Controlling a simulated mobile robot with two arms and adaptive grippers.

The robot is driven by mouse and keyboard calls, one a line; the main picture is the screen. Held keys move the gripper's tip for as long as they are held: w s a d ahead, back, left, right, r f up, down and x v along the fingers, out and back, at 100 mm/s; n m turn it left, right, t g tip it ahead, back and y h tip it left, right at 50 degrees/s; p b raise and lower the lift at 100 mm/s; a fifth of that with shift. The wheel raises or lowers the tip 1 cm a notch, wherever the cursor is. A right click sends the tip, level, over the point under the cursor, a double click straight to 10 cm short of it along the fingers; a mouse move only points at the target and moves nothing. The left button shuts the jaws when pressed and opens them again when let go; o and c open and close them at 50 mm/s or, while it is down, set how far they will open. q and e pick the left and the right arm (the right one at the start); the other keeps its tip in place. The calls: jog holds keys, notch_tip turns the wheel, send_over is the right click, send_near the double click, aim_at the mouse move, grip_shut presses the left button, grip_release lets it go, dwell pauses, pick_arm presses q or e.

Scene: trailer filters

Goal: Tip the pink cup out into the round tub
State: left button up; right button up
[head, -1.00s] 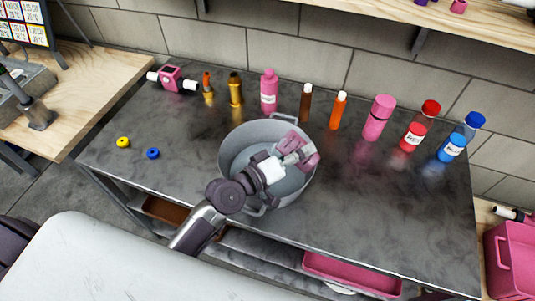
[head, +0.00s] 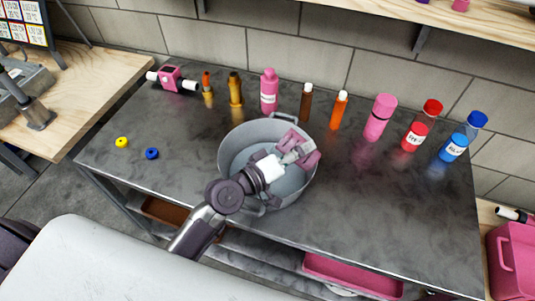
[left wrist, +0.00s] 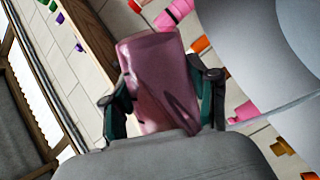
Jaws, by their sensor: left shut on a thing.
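My left gripper (head: 294,152) is over the round tub (head: 234,146), a grey metal pot with handles standing on the dark table. It is shut on the pink cup (head: 308,159), which is held above the right part of the tub and partly hidden by the gripper. In the left wrist view the cup (left wrist: 158,80) is see-through pink, tilted, and sits between the two dark fingers. I cannot tell whether anything is in the cup. The visible tub floor looks bare. My right gripper is not in view.
Several bottles stand along the back of the table, among them a pink bottle (head: 269,92), a red one (head: 415,134) and a blue one (head: 455,146). A yellow ring (head: 122,142) and a blue ring (head: 152,153) lie at left. The table's right front is clear.

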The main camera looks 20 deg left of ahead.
aim_at(287, 138)
pick_arm(q)
jog(key=shift+f+n+b, duration=0.25)
jog(key=shift+n+b, duration=0.45)
jog(key=shift+b, duration=0.4)
jog(key=shift+w+a+r+n+t+h+b, duration=0.1)
jog(key=shift+a+r+n+t+h+b, duration=0.15)
jog(key=shift+a+n+b, duration=0.2)
jog(key=shift+w+a+r+n+t+h+b, duration=0.15)
jog(key=shift+a+n+t+b, duration=0.15)
jog(key=shift+a+b, duration=0.2)
dwell(1.0)
jog(key=shift+a+f+n+t+b, duration=0.1)
jog(key=shift+f+n+t+b, duration=0.2)
jog(key=shift+n+b, duration=0.75)
dwell(0.3)
jog(key=shift+a+r+n+t+b, duration=0.25)
jog(key=shift+r+n+b, duration=0.15)
jog(key=shift+n+b, duration=0.35)
dwell(0.6)
jog(key=shift+w+a+r+n+t, duration=0.15)
jog(key=shift+r+n+t, duration=0.1)
jog(key=shift+r+n, duration=0.3)
jog(key=shift+a+r+n+t, duration=0.15)
jog(key=shift+r+n+t, duration=0.1)
jog(key=shift+r+n, duration=0.25)
dwell(0.4)
jog(key=shift+a+r+n, duration=0.2)
jog(key=shift+n, duration=0.3)
dwell(0.3)
